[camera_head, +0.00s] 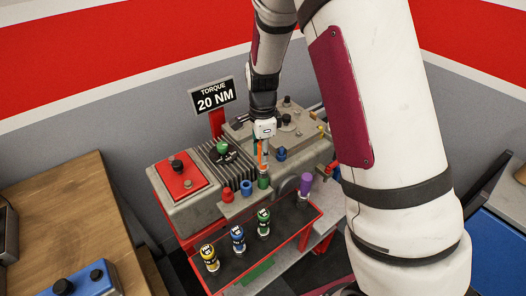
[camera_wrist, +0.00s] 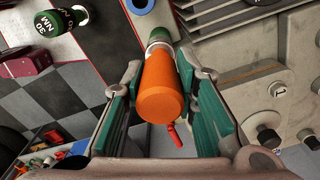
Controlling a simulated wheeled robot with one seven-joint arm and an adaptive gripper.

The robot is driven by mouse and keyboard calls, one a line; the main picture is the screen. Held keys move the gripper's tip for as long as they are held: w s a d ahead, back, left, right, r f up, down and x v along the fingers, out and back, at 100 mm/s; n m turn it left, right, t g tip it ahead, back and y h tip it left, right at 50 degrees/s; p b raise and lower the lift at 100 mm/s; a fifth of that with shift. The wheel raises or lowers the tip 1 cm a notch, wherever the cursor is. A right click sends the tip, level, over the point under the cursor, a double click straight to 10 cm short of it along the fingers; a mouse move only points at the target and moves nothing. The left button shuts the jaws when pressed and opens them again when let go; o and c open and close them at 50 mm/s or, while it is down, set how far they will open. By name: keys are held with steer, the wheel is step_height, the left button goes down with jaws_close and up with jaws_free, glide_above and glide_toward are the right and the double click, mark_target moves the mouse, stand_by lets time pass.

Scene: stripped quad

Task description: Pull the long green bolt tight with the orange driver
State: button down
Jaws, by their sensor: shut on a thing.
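My gripper (camera_head: 263,142) is shut on the orange driver (camera_head: 261,152), which hangs roughly upright above the front of the grey machine. In the wrist view the orange driver (camera_wrist: 162,88) lies between the two green-padded fingers of my gripper (camera_wrist: 160,72). A green bolt (camera_head: 263,182) stands directly below the driver at the machine's front edge. Green also shows past the driver's far end in the wrist view (camera_wrist: 157,38). I cannot tell whether driver and bolt touch. Another green-topped piece (camera_head: 223,148) stands on the finned block.
A red-edged tray (camera_head: 287,236) in front holds a yellow driver (camera_head: 209,258), a blue driver (camera_head: 238,239) and a green driver (camera_head: 264,222). A purple piece (camera_head: 305,185) stands right. Red (camera_head: 227,196) and blue (camera_head: 246,188) bolts stand left. A sign (camera_head: 213,97) reads "TORQUE 20 NM".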

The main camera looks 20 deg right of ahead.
steer(key=shift+m, duration=1.1)
steer(key=shift+r+p, duration=0.15)
steer(key=shift+p, duration=0.15)
steer(key=shift+r+p, duration=0.35)
steer(key=shift+r, duration=0.85)
steer(key=n, duration=0.9)
steer(key=shift+f, duration=0.25)
